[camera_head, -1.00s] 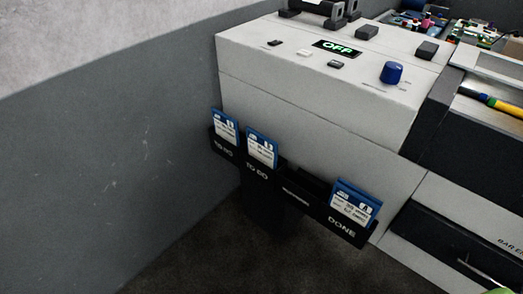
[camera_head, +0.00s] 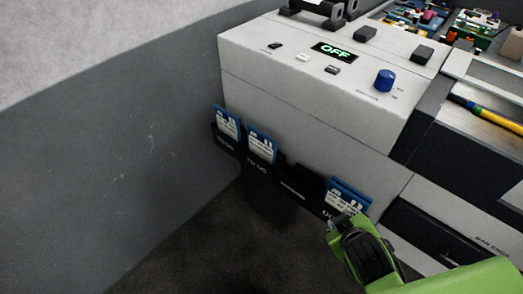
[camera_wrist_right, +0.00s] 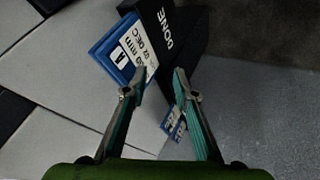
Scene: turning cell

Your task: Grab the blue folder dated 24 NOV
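A blue folder with a white label (camera_head: 346,196) stands in the DONE holder at the right end of the black rack. In the right wrist view this folder (camera_wrist_right: 121,50) shows a date that looks like 02 DEC. Two more blue folders, the far left one (camera_head: 227,123) and the one beside it (camera_head: 262,146), stand in TO DO slots; their dates are too small to read. My right gripper (camera_head: 342,222) is just in front of the DONE folder. In its wrist view the gripper (camera_wrist_right: 160,73) is open, with nothing between its fingertips. My left gripper is out of view.
The black rack (camera_head: 292,189) is on the side of a white machine (camera_head: 300,105) with an OFF display (camera_head: 334,51) and a blue knob (camera_head: 385,79). A grey wall (camera_head: 110,170) closes the left side. Dark floor (camera_head: 230,255) below the rack is clear.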

